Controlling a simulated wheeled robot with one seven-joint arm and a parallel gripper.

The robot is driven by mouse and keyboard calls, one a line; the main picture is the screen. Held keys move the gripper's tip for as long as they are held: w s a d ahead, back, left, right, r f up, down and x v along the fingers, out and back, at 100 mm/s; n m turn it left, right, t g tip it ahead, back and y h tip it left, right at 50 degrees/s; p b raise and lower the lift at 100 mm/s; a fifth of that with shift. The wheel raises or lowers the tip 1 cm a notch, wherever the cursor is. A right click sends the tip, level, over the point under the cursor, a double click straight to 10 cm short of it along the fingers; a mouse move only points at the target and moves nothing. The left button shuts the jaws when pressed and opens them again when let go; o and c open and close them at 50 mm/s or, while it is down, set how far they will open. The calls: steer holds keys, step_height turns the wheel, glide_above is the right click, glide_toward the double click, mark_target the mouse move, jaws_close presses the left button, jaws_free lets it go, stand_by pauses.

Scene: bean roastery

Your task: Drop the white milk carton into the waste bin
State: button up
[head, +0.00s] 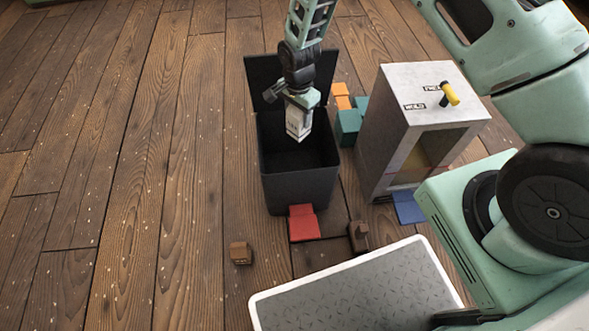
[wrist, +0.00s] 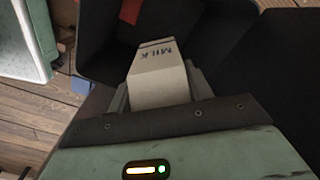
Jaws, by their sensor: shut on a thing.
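The white milk carton (head: 298,122) hangs below my gripper (head: 296,101) in the head view. In the wrist view the carton (wrist: 158,80), marked MILK, sits between the fingers of my gripper (wrist: 160,90), which is shut on it. The black waste bin (head: 300,185) stands on the floor with its lid (head: 262,75) raised at the back. In the head view the carton shows over the bin's opening. The bin's dark inside (wrist: 215,35) lies beyond the carton in the wrist view. Whether the carton's lower end is below the rim is hard to tell.
A grey box cabinet (head: 385,130) with a yellow-handled lever stands right of the bin. A red pedal-like block (head: 303,223) is at the bin's front. Small brown blocks (head: 240,253) and a grey-topped platform (head: 350,290) lie nearer. The wooden floor at left is clear.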

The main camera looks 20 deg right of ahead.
step_height(320, 180, down, 5)
steer(key=b, duration=0.3)
steer(key=shift+b, duration=0.35)
steer(key=shift+r, duration=0.1)
steer(key=o, duration=1.1)
steer(key=shift+c, duration=0.2)
step_height(320, 180, up, 17)
steer(key=p, duration=0.5)
steer(key=shift+r+p, duration=0.2)
steer(key=shift+p, duration=0.15)
